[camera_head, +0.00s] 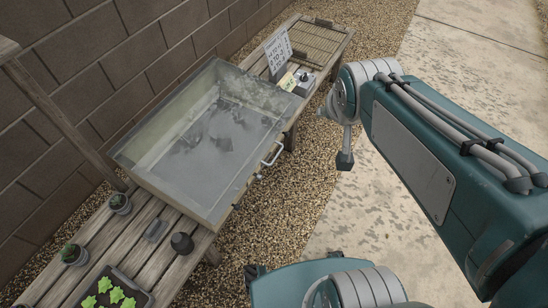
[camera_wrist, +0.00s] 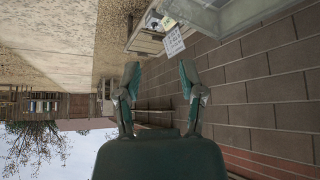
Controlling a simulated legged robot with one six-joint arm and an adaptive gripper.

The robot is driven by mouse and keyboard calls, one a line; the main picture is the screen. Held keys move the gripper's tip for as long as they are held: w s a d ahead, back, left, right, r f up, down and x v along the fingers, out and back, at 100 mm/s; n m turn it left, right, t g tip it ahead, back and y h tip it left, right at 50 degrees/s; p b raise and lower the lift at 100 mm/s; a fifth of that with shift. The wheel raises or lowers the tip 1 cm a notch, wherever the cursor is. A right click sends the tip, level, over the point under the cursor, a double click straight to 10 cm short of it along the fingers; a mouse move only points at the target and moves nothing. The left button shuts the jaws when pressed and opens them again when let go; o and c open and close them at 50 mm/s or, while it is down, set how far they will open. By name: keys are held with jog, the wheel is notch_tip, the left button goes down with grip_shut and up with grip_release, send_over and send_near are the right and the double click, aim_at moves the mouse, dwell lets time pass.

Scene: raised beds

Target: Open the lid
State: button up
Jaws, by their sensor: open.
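A large metal-framed box (camera_head: 160,187) stands on the slatted wooden bench, with a greyish, see-through lid (camera_head: 235,125) that appears to lie closed over it. A pale bar handle (camera_head: 273,154) is on its right-hand side, facing the path. In the wrist view part of the box (camera_wrist: 240,12) shows at the upper right. My gripper (camera_wrist: 158,92) has its two fingers spread wide with nothing between them. In the head view my gripper (camera_head: 345,158) is partly hidden by my arm and hangs over the path, to the right of the handle and apart from it.
The bench (camera_head: 110,245) holds small potted plants (camera_head: 74,254), a tray of seedlings (camera_head: 112,293) and a dark pot (camera_head: 182,243). Beyond the box are a printed sign (camera_head: 278,50) and a wire rack (camera_head: 315,42). A block wall (camera_head: 110,50) runs behind. Gravel and paving (camera_head: 375,195) lie clear.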

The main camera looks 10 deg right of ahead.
jog(key=w+d+f+m+t, duration=0.1)
jog(key=w+d+f+t, duration=0.1)
jog(key=w+f, duration=0.7)
jog(key=w+d+f+m+t, duration=0.15)
jog(key=w+f, duration=0.35)
jog(key=w, duration=0.8)
jog(key=m+t+y, duration=0.4)
jog(key=m+y, duration=0.4)
jog(key=y, duration=0.2)
send_near(276, 156)
jog(key=x, duration=1)
jog(key=shift+a+f, duration=0.15)
jog(key=shift+f, duration=0.2)
jog(key=shift+c, duration=0.3)
jog(key=shift+s+t+h, duration=0.1)
jog(key=shift+t+h, duration=0.15)
jog(key=shift+h, duration=0.05)
grip_shut()
